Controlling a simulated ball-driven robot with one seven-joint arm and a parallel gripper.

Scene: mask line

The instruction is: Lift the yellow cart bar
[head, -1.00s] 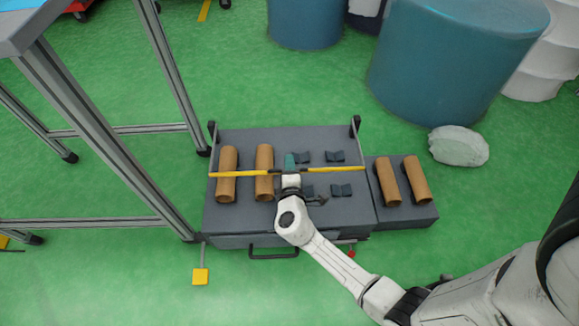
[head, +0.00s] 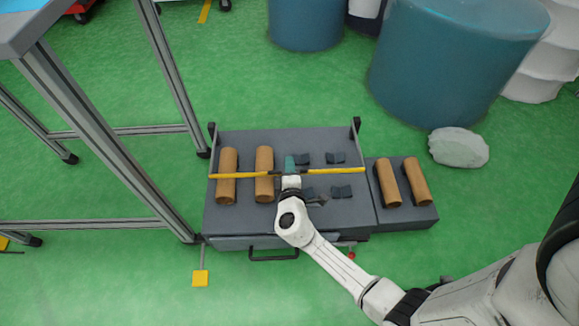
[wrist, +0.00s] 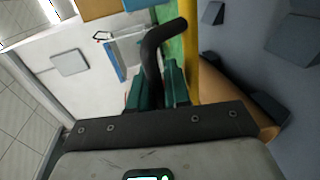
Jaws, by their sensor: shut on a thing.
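The yellow bar (head: 330,171) runs left to right across the grey cart (head: 300,220), over two brown rolls, with a dark section near its middle. My gripper (head: 290,163) is at the middle of the bar, its teal fingers pointing away from my body. In the wrist view, the teal fingers (wrist: 158,85) are shut on a dark curved handle (wrist: 156,50). The yellow bar (wrist: 191,75) runs close beside them on the right. The joint between handle and bar is hidden.
Two brown rolls (head: 227,188) lie on the cart's left, with several dark blocks (head: 341,192) to the right. A side shelf (head: 400,221) holds two more rolls. A metal-framed table (head: 95,110) stands left; a blue drum (head: 450,60) and pale rock (head: 458,147) are to the right.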

